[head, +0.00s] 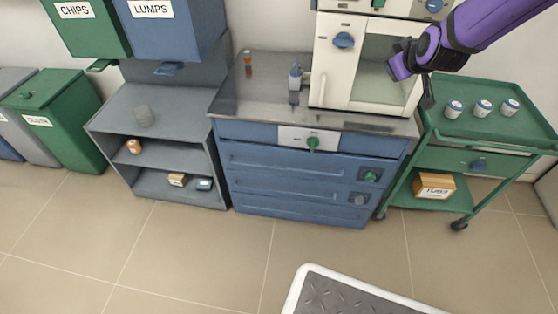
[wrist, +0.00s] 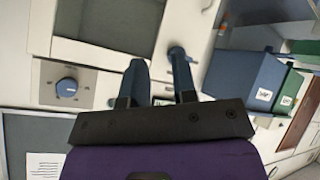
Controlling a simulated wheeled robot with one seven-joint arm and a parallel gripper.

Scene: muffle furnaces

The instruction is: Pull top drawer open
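The blue cabinet (head: 290,175) stands in the middle of the head view under a metal worktop. The blue drawer fronts (head: 275,165) below look flush and shut. My gripper (head: 400,66) is in front of the furnace at the upper right, above and apart from the cabinet. In the wrist view my gripper (wrist: 157,62) shows two blue fingers spread apart with nothing seen between them. The drawer fronts are not clearly seen in the wrist view.
The white furnace (head: 333,76) with a blue knob stands on the worktop (head: 262,90), beside a small bottle (head: 295,77). A green trolley (head: 485,125) with several jars is at right, a grey shelf (head: 110,118) at left.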

